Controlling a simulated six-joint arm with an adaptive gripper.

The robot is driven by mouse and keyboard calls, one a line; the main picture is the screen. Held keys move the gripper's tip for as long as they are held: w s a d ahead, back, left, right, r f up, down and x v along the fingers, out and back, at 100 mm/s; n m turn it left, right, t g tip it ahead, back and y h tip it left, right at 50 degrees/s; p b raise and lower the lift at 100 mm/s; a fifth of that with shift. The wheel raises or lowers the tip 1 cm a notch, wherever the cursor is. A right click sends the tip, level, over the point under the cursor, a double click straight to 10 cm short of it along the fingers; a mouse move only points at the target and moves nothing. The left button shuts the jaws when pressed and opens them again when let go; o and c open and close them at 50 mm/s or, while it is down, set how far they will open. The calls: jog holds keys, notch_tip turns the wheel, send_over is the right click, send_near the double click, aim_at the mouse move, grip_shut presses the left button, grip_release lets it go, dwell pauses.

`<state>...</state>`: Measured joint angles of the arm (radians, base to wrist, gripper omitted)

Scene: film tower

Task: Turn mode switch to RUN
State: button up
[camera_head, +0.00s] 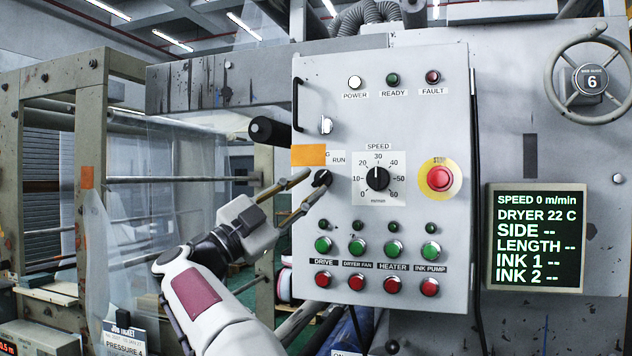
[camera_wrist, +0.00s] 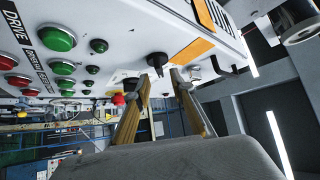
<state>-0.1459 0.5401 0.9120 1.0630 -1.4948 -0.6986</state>
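The mode switch is a small black knob (camera_head: 321,178) on the left side of the grey control panel, below a RUN label (camera_head: 339,160). Orange tape (camera_head: 308,155) covers the left part of that label. My gripper (camera_head: 313,184) reaches in from the lower left, with its two fingers apart at the switch. In the wrist view the black knob (camera_wrist: 157,62) lies just beyond and between the open fingertips (camera_wrist: 160,80), with gaps on both sides. I cannot tell whether a finger touches it. The knob's exact pointing direction is unclear.
The speed dial (camera_head: 377,179) and red emergency stop (camera_head: 440,178) are to the right. Green buttons (camera_head: 357,246) and red buttons (camera_head: 357,282) sit below. A black door handle (camera_head: 297,104) sticks out above. The display (camera_head: 536,238) reads speed 0 m/min.

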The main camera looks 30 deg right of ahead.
jog(key=v, duration=0.8)
jog(key=shift+w+f, duration=0.1)
jog(key=shift+w, duration=0.05)
